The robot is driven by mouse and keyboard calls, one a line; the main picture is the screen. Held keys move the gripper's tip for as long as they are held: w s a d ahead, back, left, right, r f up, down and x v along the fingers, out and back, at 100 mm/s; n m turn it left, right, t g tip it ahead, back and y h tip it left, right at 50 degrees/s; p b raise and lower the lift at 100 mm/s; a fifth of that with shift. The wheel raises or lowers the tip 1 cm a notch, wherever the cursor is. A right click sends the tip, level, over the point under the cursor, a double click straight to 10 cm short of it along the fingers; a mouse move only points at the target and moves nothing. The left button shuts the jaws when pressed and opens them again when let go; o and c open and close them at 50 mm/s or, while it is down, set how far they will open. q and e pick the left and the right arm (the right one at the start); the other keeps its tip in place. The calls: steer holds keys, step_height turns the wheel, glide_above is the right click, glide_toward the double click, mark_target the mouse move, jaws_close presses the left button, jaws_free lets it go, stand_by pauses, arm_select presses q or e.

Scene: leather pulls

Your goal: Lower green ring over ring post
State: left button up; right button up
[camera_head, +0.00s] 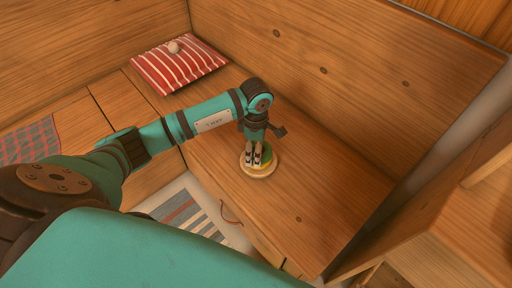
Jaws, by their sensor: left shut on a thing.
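My left gripper (257,161) comes down from above, its fingers low over a round pale wooden base (262,174) on the wooden bench top. The base appears to belong to the ring post; the post itself is hidden behind the fingers. A green ring (267,158) shows partly at the right of the fingers, which are shut on it. A yellow band shows beneath the green. I cannot tell whether the ring is around the post or just above it. My right gripper is not in view.
The bench top (310,200) is clear around the base. A tall wooden panel (350,80) rises behind it. A red-and-white striped cushion (178,65) lies at the back left. A reddish leather pull (231,215) hangs on the bench front, above a striped rug (180,212).

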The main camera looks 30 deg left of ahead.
arm_select(q)
steer(key=o, duration=1.2)
steer(key=shift+c, duration=0.2)
step_height(320, 180, up, 12)
